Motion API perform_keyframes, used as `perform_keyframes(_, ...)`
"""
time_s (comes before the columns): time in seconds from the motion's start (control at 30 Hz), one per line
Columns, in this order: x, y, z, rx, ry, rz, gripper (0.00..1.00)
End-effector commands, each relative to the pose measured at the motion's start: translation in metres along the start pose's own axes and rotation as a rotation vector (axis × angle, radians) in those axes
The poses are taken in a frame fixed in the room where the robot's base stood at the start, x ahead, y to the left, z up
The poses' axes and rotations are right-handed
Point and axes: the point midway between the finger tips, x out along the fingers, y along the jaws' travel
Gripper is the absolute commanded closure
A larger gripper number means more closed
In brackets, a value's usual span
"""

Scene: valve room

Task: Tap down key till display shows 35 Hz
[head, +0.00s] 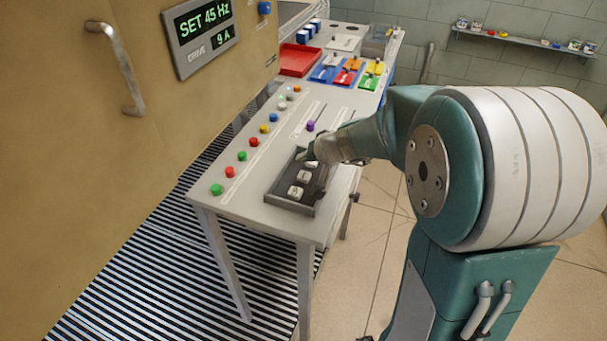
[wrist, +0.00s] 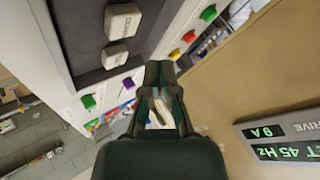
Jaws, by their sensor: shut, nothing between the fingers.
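The drive display (head: 203,32) on the tan cabinet reads SET 45 Hz and 9 A. It also shows in the wrist view (wrist: 285,142), partly cut off and tilted. A dark key tray (head: 288,203) sits at the near end of the bench. Two pale keys, one farther (head: 303,177) and one nearer (head: 294,192), are visible in it. Two pale keys (wrist: 122,20) (wrist: 115,56) also show in the wrist view; their lettering is too small to read surely. My gripper (head: 309,156) is shut and empty at the tray's far end. Its fingertips (wrist: 159,68) appear beside the keys; contact cannot be told.
The bench (head: 251,207) carries a row of coloured buttons (head: 242,156) left of the tray and a purple knob (head: 310,126) beyond it. A red tray (head: 299,60) and coloured blocks stand farther back. A cabinet handle (head: 117,68) sticks out at left.

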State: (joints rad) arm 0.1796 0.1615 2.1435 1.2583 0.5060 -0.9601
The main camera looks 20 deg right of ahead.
Motion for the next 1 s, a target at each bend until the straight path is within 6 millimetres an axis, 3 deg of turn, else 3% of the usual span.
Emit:
perform_keyframes(0.3, 0.018, 0.013, 0.013, 0.0, 0.0, 0.0, 1.0)
perform_keyframes(1.0, 0.019, 0.013, 0.014, 0.0, 0.0, 0.0, 1.0)
